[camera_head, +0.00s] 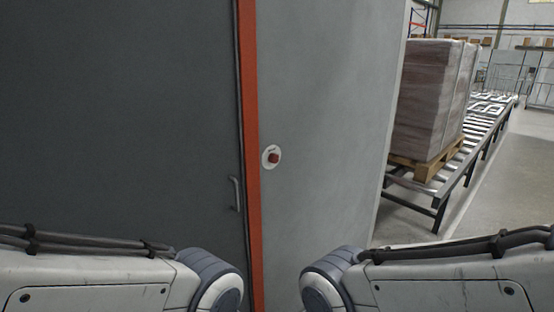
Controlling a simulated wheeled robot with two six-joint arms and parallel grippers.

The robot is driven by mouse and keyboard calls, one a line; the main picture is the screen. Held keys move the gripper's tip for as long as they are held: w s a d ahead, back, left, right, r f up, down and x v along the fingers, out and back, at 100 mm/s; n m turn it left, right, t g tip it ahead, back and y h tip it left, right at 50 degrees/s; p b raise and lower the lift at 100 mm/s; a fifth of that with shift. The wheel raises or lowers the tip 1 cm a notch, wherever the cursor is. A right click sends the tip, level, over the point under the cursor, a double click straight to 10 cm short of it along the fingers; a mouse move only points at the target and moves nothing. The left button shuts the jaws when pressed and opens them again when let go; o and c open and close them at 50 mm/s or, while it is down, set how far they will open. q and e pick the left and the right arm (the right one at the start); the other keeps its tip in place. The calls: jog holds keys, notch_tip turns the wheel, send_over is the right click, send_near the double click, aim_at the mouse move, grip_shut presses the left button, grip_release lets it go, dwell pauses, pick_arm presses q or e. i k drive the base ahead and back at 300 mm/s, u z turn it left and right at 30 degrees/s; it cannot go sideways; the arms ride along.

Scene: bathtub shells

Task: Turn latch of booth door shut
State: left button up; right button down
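The booth door (120,110) is a dark grey panel filling the left of the head view. It has a small grey upright pull handle (235,193) near its right edge. An orange upright strip (250,140) runs along that edge. Right of the strip, on a light grey panel (330,110), is a round white plate with a small reddish-brown knob (273,157), which may be the latch. Which way the knob is turned is too small to tell. My two arms reach in from the lower left and lower right. Both grippers are out of view.
Right of the grey panel, a wrapped pallet load (425,100) stands on a wooden pallet on a roller conveyor (480,140). Bare floor (510,185) lies beyond the conveyor. Nothing visible stands in front of the knob or handle.

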aim_at(272, 158)
jog(key=k, duration=0.65)
jog(key=z, duration=0.55)
jog(key=i, duration=1.3)
jog(key=u, duration=0.75)
